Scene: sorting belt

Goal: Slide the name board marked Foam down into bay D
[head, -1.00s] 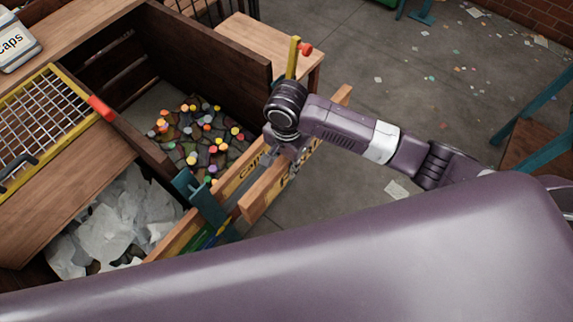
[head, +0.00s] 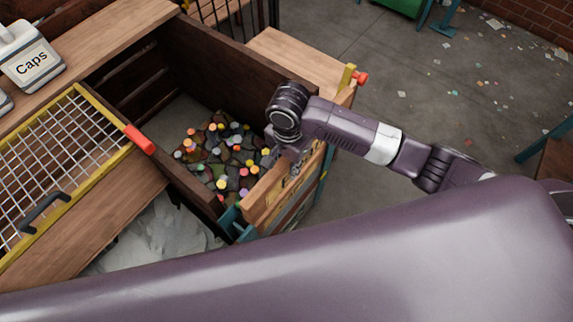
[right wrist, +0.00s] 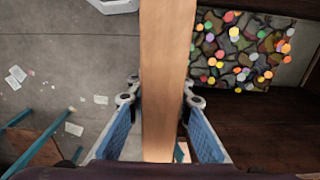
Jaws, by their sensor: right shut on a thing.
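My right gripper (head: 287,158) is shut on the upper edge of a wooden name board (head: 256,208) at the front of the bay with the bottle caps. In the right wrist view the board (right wrist: 166,60) runs as a pale wooden strip between the blue finger pads. Its lettering is mostly hidden by the gripper and the steep angle. The board stands roughly upright, close along the bay's front; I cannot tell whether it sits in a slot. A teal bracket (head: 232,222) is at its near end. No letter D is readable. My left gripper is not in view.
Colourful caps (head: 222,150) lie in the dark wooden bay (head: 215,65). The neighbouring bay holds whitish material (head: 160,238). A yellow-framed mesh (head: 65,160) with a red end and a white tub marked Caps (head: 32,62) are at left. Open floor (head: 420,100) lies right.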

